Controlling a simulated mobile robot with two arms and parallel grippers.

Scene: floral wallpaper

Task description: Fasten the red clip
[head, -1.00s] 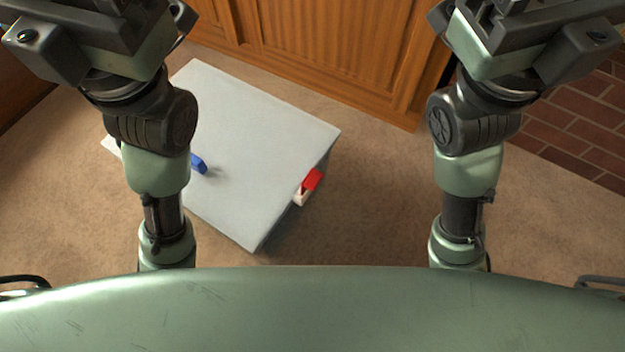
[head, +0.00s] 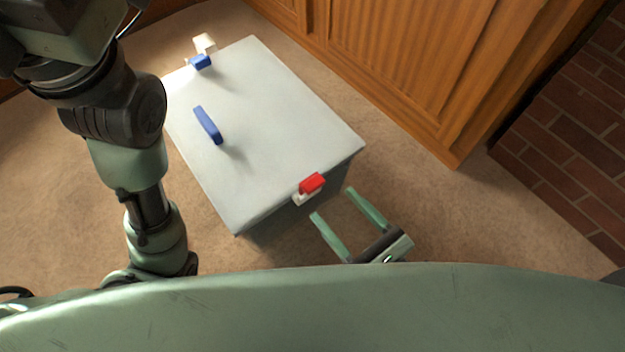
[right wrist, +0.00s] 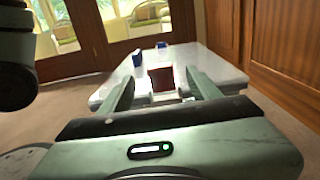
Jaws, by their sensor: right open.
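The red clip (head: 312,183) sits at the near right edge of a grey-white box lid (head: 270,120), above a small white catch (head: 303,199). In the right wrist view the red clip (right wrist: 162,79) shows between my fingers, ahead of them. Whether it touches the catch I cannot tell. My right gripper (head: 340,206) is open and empty, to the right of and below the clip, with its fingers pointing towards the box. It also shows in the right wrist view (right wrist: 158,88). My left arm comes in at the left; its gripper is out of the picture.
A blue handle (head: 208,125) stands on the lid. A blue clip (head: 201,62) with a white catch (head: 205,43) is at the far left edge. Wooden cabinets (head: 400,70) stand behind and right of the box. Carpet (head: 490,230) is free at the right.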

